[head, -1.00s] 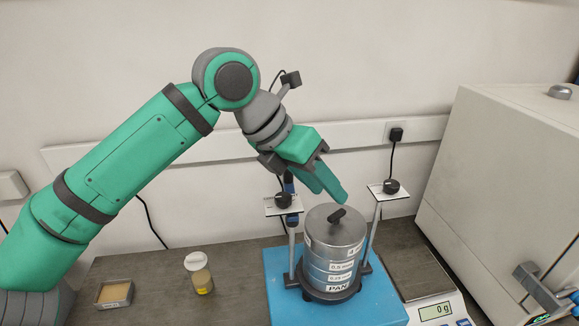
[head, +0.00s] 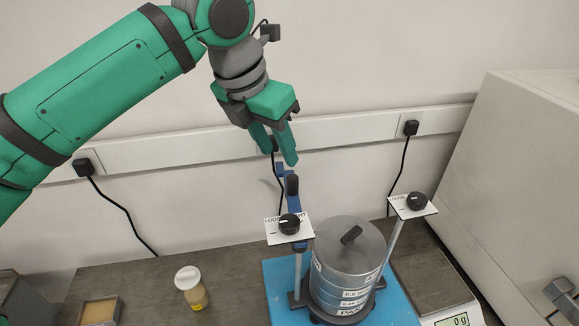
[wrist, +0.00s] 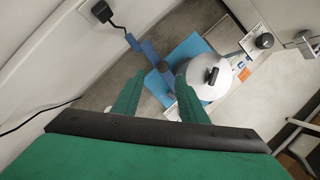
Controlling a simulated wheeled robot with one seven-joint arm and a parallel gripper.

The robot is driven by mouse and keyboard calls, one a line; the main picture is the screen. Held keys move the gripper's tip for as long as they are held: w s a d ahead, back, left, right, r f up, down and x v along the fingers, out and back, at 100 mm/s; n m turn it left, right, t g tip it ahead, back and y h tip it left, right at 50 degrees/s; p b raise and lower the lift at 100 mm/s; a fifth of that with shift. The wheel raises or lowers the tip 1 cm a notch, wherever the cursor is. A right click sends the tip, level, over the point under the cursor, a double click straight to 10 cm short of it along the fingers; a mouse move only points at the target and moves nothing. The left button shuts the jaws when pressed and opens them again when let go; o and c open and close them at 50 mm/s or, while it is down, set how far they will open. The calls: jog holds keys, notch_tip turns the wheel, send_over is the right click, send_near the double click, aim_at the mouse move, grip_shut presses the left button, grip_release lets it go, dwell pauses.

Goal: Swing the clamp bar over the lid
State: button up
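The clamp bar (head: 293,203) is a blue bar with a dark upright grip, pointing back towards the wall from the left post. It also shows in the wrist view (wrist: 146,50). The lid (head: 334,232) is a round metal cover with a black handle, on top of the sieve stack (head: 328,283); it is also in the wrist view (wrist: 231,82). The bar is not over the lid. My gripper (head: 279,157) is open and empty, above the far end of the bar; its fingers (wrist: 160,73) stand apart in the wrist view.
Two posts with black knobs and labelled plates, left (head: 290,229) and right (head: 414,205), flank the stack on a blue base (head: 395,308). A scale (head: 449,306) and a large white cabinet (head: 520,170) stand right. A jar (head: 192,289) and small tray (head: 99,311) stand left.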

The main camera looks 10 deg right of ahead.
aim_at(292, 177)
jog(key=x, duration=0.9)
jog(key=shift+s+d+f, duration=0.25)
jog(key=shift+d+f, duration=0.05)
jog(key=shift+d, duration=0.1)
jog(key=shift+w+f, duration=0.2)
jog(key=shift+f, duration=0.2)
grip_shut()
